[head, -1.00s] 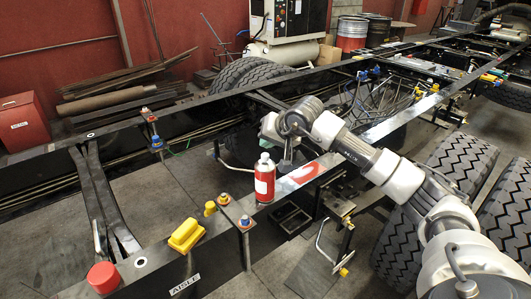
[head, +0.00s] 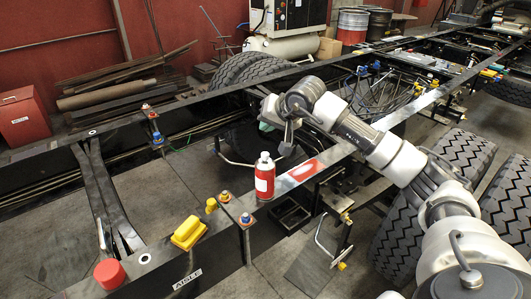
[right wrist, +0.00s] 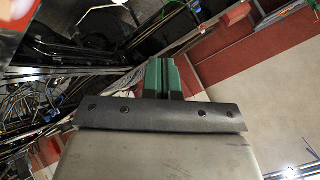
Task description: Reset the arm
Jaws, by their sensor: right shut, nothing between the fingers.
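My right arm comes in from the right in the head view and reaches over the near chassis rail (head: 335,153). My right gripper (head: 266,126) is seen side-on, partly hidden by my own wrist, above and behind the red bottle and apart from it. In the right wrist view its green fingers (right wrist: 163,76) are together with nothing between them. The red bottle (head: 264,178) with a white label stands upright on the near rail. A red patch (head: 305,170) lies on the rail to its right. My left gripper is not in view.
A yellow block (head: 188,233) and a red round cap (head: 109,272) sit on the near rail at left. Large tyres (head: 462,158) stand at right under my arm. Cables (head: 385,95) fill the frame's middle. The floor (head: 180,185) between the rails at left is open.

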